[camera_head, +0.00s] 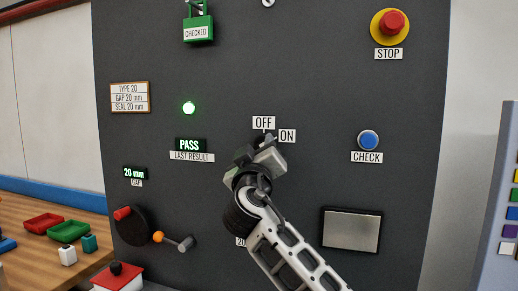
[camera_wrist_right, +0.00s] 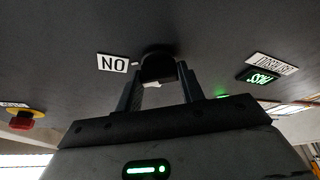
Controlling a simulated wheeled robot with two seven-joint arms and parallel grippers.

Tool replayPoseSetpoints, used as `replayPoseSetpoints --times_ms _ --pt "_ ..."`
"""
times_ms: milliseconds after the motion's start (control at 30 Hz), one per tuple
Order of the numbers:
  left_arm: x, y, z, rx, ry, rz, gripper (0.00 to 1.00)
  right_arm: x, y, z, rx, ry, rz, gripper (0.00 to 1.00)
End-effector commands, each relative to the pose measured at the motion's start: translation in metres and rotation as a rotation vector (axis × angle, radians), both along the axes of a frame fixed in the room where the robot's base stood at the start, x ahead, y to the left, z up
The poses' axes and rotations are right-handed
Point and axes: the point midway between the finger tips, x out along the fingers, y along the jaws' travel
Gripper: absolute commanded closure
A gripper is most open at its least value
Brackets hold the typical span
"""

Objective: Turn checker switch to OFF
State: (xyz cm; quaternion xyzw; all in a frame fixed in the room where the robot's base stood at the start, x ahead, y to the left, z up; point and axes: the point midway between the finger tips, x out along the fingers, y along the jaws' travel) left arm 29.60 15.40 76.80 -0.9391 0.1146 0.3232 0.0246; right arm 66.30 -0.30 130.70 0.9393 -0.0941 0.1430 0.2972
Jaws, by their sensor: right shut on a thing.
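The checker switch is a dark round knob (camera_wrist_right: 157,66) on the dark panel, seen in the right wrist view. My right gripper (camera_wrist_right: 160,90) is shut on it, one finger on each side. In the head view my right gripper (camera_head: 262,150) is in front of the switch and hides most of it. The OFF label (camera_head: 264,122) is just above the gripper, and the ON label (camera_head: 287,136) is to its upper right. The ON label (camera_wrist_right: 113,63) appears upside down in the wrist view. I cannot tell which label the knob points to. My left gripper is out of view.
A wooden table (camera_head: 50,262) holds small trays.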

Motion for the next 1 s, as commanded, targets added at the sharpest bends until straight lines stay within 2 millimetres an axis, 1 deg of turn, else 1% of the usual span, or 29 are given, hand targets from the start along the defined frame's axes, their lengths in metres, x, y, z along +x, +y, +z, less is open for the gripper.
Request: replayPoseSetpoints --times_ms 267,500,1000 --pt "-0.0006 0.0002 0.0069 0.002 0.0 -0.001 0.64 0.0001 -0.0013 0.0007 -0.154 0.053 0.0 0.85" --pt "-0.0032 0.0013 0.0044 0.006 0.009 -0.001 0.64 -0.0003 -0.0012 0.001 -0.364 0.12 0.001 0.85" --pt "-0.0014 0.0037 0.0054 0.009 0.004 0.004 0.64 -0.0004 -0.0015 0.0014 -0.78 0.257 0.001 0.85"
